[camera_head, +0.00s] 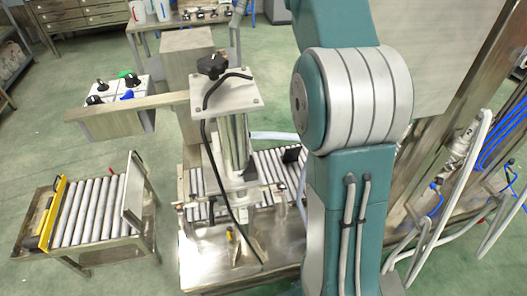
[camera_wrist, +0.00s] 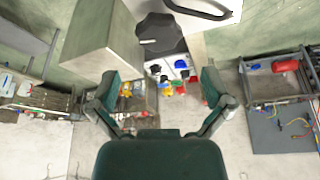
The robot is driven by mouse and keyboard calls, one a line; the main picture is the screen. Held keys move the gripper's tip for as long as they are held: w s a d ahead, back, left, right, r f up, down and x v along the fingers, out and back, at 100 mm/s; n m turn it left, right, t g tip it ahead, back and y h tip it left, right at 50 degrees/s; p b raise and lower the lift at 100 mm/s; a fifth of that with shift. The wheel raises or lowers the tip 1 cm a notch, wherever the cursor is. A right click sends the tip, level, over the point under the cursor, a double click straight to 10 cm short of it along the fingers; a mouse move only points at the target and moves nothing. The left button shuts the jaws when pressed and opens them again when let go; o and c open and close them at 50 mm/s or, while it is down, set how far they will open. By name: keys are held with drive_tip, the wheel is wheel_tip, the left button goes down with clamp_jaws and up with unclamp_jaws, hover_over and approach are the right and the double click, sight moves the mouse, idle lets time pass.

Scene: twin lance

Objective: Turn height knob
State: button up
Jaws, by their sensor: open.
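The height knob (camera_head: 212,66) is black and lobed. It sits on top of a metal plate (camera_head: 232,98) on an upright column in the camera_head view. In the camera_wrist view the large black knob (camera_wrist: 160,36) is at the top centre, above and beyond the fingertips. My gripper (camera_wrist: 160,84) is open, with its two green fingers spread apart and nothing between them. The knob is not between the fingers, and no contact shows. My gripper is outside the camera_head view, where only my green and grey arm shows, right of the column.
A control box (camera_head: 113,92) with black knobs stands left of the column on a beam. A roller conveyor (camera_head: 95,210) stands at lower left. A black cable (camera_head: 205,135) loops from the plate down the column. Pipes and blue hoses (camera_head: 505,125) are at right.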

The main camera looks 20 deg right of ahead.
drive_tip(key=s+a+f+m+t+h, duration=0.1)
drive_tip(key=s+a+f+m, duration=0.2)
drive_tip(key=s+f, duration=0.6)
drive_tip(key=s+a+f+m+t+h, duration=0.2)
drive_tip(key=s+f+m, duration=0.6)
drive_tip(key=s, duration=0.8)
drive_tip(key=shift+s+a+f+h, duration=0.15)
drive_tip(key=shift+a+f+h, duration=0.2)
drive_tip(key=shift+a, duration=0.3)
wheel_tip(320, 180, up, 18)
drive_tip(key=n+g+y, duration=0.3)
drive_tip(key=n+y, duration=0.1)
drive_tip(key=n, duration=0.8)
hover_over(223, 60)
drive_tip(key=s+d, duration=0.2)
drive_tip(key=d, duration=0.2)
drive_tip(key=x, duration=1.1)
drive_tip(key=shift+s+a+f, duration=0.1)
drive_tip(key=c, duration=0.8)
